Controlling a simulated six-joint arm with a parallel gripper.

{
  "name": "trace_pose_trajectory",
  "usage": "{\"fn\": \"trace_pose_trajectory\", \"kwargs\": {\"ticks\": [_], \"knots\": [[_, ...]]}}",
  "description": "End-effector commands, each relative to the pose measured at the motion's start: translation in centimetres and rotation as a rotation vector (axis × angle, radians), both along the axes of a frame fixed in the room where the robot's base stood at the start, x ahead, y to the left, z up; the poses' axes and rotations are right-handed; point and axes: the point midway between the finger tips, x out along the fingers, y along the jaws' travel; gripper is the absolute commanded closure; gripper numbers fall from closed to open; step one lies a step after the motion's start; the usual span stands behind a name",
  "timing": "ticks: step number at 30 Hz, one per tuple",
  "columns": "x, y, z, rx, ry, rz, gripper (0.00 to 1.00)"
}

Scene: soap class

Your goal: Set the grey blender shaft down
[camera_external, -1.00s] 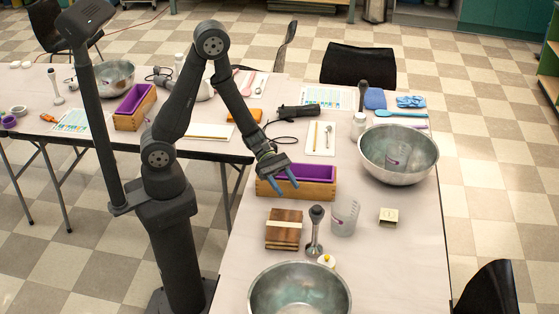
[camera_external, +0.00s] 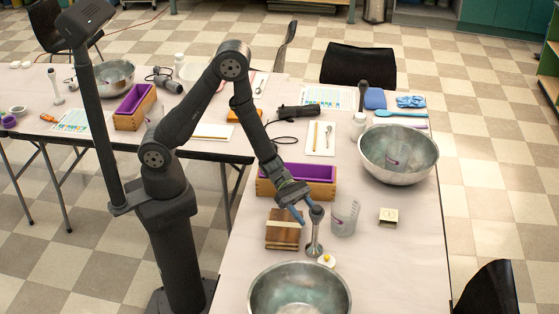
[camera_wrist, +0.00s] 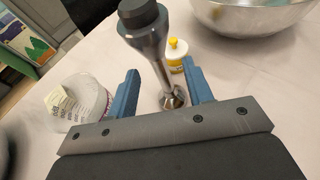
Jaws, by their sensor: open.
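The grey blender shaft (camera_external: 315,232) stands upright on the table, its flared foot down, between the wooden block and the measuring cup. In the wrist view the shaft (camera_wrist: 152,50) rises between the fingers, its dark top towards the camera. My gripper (camera_external: 304,213) is open at the shaft's upper part. In the wrist view my gripper (camera_wrist: 159,85) has its two blue fingers apart, one on each side of the shaft, with a visible gap on both sides.
A clear measuring cup (camera_external: 344,217) stands close right of the shaft. A wooden block (camera_external: 282,236) lies close left. A steel bowl (camera_external: 300,291) and a small yellow-capped bottle (camera_external: 327,261) are in front. A wooden mould with purple liner (camera_external: 322,189) is behind.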

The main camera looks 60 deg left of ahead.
Motion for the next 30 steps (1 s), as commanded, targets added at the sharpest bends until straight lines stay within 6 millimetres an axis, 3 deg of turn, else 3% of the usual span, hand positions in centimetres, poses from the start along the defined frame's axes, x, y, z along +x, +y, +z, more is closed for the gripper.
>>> {"fn": "trace_pose_trajectory", "kwargs": {"ticks": [10, 19, 20, 27, 30], "knots": [[0.2, -4.1, -2.1, 0.001, 0.0, -0.003, 0.53], [0.3, -4.6, -2.2, 0.0, -0.001, -0.001, 0.53], [0.3, -4.6, -2.2, 0.0, -0.001, -0.001, 0.55], [0.3, -4.6, -2.2, 0.0, -0.001, -0.001, 1.0], [0.3, -4.6, -2.2, -0.001, -0.001, -0.001, 1.0]]}}
